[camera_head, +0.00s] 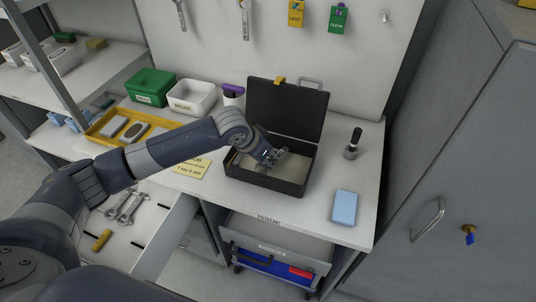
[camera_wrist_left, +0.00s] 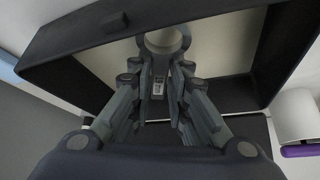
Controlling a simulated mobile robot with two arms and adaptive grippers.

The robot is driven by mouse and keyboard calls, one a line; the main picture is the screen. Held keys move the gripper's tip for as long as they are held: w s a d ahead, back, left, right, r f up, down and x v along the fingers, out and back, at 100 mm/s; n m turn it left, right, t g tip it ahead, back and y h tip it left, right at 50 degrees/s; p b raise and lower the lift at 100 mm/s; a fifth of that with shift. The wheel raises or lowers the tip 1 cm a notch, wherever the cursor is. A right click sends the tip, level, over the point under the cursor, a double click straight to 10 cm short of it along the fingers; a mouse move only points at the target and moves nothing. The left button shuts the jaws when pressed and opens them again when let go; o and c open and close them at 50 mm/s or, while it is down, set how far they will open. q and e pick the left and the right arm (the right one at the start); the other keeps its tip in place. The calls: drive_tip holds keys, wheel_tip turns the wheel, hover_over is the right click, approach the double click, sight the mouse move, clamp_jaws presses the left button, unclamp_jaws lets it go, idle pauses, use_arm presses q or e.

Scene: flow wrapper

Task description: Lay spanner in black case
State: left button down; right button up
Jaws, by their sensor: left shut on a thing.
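The black case (camera_head: 265,183) stands open on the white worktop, with its lid (camera_head: 287,108) raised at the back and a pale inside. My left gripper (camera_head: 271,158) is over the case opening. It is shut on the spanner, whose ring end (camera_wrist_left: 163,40) and shank (camera_wrist_left: 158,80) show between the fingers (camera_wrist_left: 160,95) in the left wrist view. The case wall (camera_wrist_left: 70,82) surrounds the ring end in that view. I cannot tell whether the spanner touches the case floor. My right gripper is not in view.
Several spanners (camera_head: 128,205) lie in an open drawer at lower left.

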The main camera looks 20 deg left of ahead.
use_arm(q)
drive_tip(key=c, duration=1.5)
unclamp_jaws()
drive_tip(key=shift+c, duration=0.2)
drive_tip(key=shift+r, duration=0.4)
drive_tip(key=v, duration=1.2)
drive_tip(key=shift+r+b, duration=0.2)
drive_tip(key=shift+b, duration=0.15)
